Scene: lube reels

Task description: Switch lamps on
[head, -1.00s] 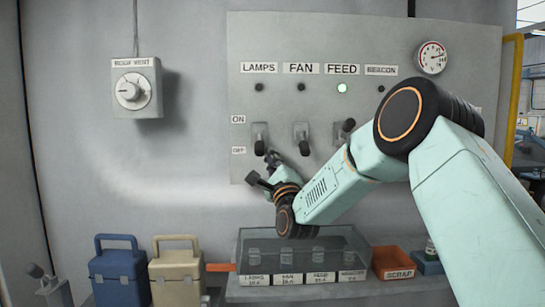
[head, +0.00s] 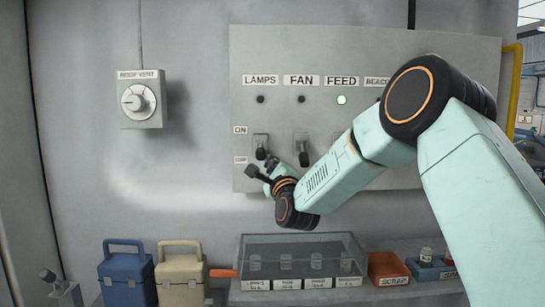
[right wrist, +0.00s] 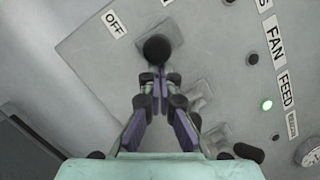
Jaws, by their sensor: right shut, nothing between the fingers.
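The LAMPS switch (head: 261,152) is the leftmost lever on the grey panel (head: 460,60), its dark knob pointing down toward the OFF label. The indicator (head: 260,99) under the LAMPS label is dark. My right gripper (head: 267,167) is shut and empty, just below the LAMPS lever. In the right wrist view, the shut fingertips (right wrist: 160,75) are close below a round black knob (right wrist: 156,48) near the OFF label; whether they touch it is unclear. My left gripper is not in view.
The FAN lever (head: 303,158) points down, right beside my gripper. The FEED indicator (head: 341,100) glows green; my right arm partly covers the FEED and BEACON switches. A clear case (head: 300,242), coolers (head: 180,275) and a SCRAP bin (head: 388,268) stand below. A ROOF VENT dial (head: 138,98) hangs left.

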